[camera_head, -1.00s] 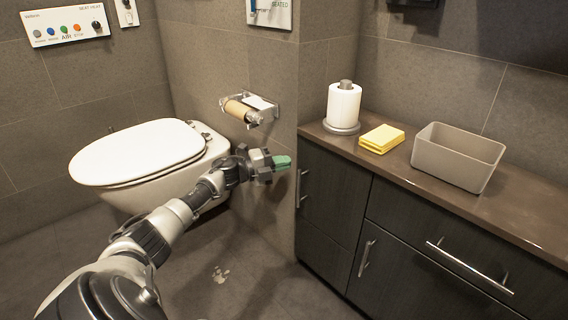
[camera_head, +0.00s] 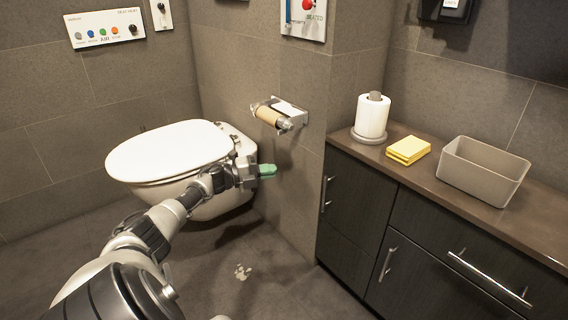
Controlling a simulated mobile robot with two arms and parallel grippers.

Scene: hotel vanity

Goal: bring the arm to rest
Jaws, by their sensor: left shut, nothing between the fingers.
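My left arm comes in from the lower left and reaches forward. My left gripper (camera_head: 267,170), with green fingertips, is shut and empty. It hangs in the air in front of the tiled wall, below the toilet roll holder (camera_head: 282,113) and to the right of the toilet (camera_head: 170,152). It appears apart from both. My right gripper is not in view.
A dark vanity (camera_head: 357,205) with a brown counter stands at the right. On it are a paper roll on a stand (camera_head: 372,117), yellow cloths (camera_head: 408,149) and an empty grey bin (camera_head: 483,172). Pale scraps (camera_head: 242,272) lie on the floor.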

